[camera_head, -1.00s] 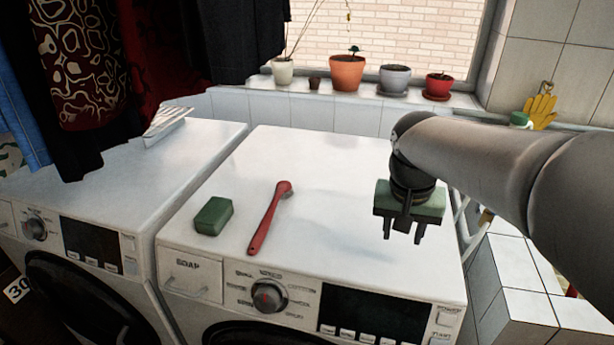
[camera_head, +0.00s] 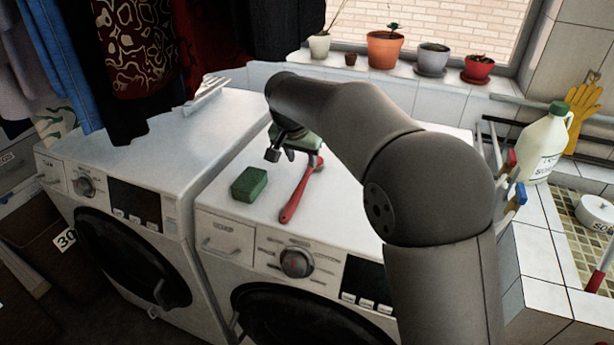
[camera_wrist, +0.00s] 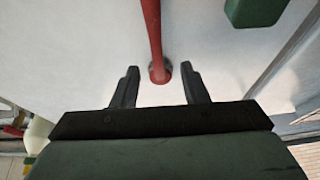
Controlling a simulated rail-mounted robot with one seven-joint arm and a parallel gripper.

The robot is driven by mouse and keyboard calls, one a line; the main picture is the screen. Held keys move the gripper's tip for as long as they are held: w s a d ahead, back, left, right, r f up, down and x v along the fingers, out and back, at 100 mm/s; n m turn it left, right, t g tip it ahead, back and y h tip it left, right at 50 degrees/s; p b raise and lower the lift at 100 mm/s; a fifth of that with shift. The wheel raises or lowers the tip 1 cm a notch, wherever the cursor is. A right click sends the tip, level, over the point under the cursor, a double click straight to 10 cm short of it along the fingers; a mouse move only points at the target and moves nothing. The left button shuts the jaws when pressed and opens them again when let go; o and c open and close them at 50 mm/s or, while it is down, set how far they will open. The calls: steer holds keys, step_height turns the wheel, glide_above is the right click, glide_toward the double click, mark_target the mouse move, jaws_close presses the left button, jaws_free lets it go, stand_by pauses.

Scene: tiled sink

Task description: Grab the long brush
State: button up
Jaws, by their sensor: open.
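The long brush (camera_head: 298,194) has a red handle and lies on top of the right washing machine. Its handle points toward the machine's front, and its head end is at the back. My gripper (camera_head: 281,155) is over the machine top, close to the brush's head end. In the wrist view, my gripper (camera_wrist: 160,84) is open, with one finger on each side of the brush's red end (camera_wrist: 158,72). No contact between fingers and brush shows. How high the fingers are above the machine top is hard to tell.
A green block (camera_head: 249,185) lies left of the brush; it also shows in the wrist view (camera_wrist: 255,10). Potted plants (camera_head: 385,48) line the windowsill behind. A white jug (camera_head: 546,145) and coloured-handled tools (camera_head: 515,190) stand at the right. Clothes (camera_head: 140,60) hang at back left.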

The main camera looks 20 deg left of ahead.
mark_target(308, 172)
steer(key=x, duration=0.2)
steer(key=p+x, duration=0.1)
steer(key=x, duration=0.1)
steer(key=p+x, duration=0.1)
steer(key=x, duration=0.2)
steer(key=shift+w+d, duration=0.25)
jaws_close()
